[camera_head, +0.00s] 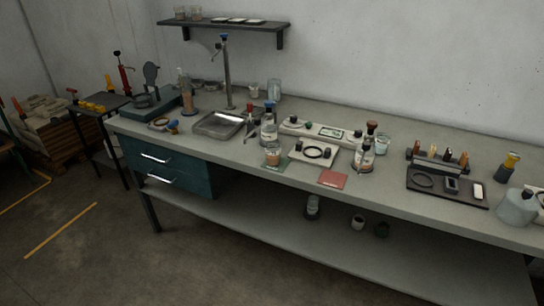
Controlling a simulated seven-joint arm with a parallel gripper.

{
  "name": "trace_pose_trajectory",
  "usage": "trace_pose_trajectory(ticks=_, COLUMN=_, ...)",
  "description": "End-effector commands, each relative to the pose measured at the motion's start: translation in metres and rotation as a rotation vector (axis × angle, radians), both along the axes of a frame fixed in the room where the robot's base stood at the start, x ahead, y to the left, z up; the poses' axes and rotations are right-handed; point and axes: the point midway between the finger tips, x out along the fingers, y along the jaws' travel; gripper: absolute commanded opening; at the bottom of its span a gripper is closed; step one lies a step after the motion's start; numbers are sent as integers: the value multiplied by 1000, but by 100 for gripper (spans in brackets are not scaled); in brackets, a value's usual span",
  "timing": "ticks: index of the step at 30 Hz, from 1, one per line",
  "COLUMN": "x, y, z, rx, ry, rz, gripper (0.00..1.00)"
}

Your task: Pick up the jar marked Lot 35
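No label reading Lot 35 can be made out; any writing is too small to read. A small jar with orange-brown contents (272,156) stands at the front of the bench on a green mat. A pale glass jar (382,145) stands right of a dark-capped bottle (365,158). Two small jars, the left one (180,13) and the right one (196,13), sit on the wall shelf. My gripper is not in view.
The long grey bench (300,178) carries a sink (218,125) with a tall tap, a blue-capped bottle (269,128), a red mat (332,179) and a dark tool tray (447,189). Teal drawers (160,168) hang at left. The floor in front is clear.

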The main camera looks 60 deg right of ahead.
Motion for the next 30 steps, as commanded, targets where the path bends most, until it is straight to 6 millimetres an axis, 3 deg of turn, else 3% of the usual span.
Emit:
trace_pose_trajectory(ticks=14, x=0, y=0, z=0, rx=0, ry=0, rz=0, gripper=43)
trace_pose_trajectory(ticks=28, x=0, y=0, z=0, rx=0, ry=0, rz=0, gripper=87)
trace_pose_trajectory(ticks=30, x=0, y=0, z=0, rx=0, ry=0, rz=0, gripper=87)
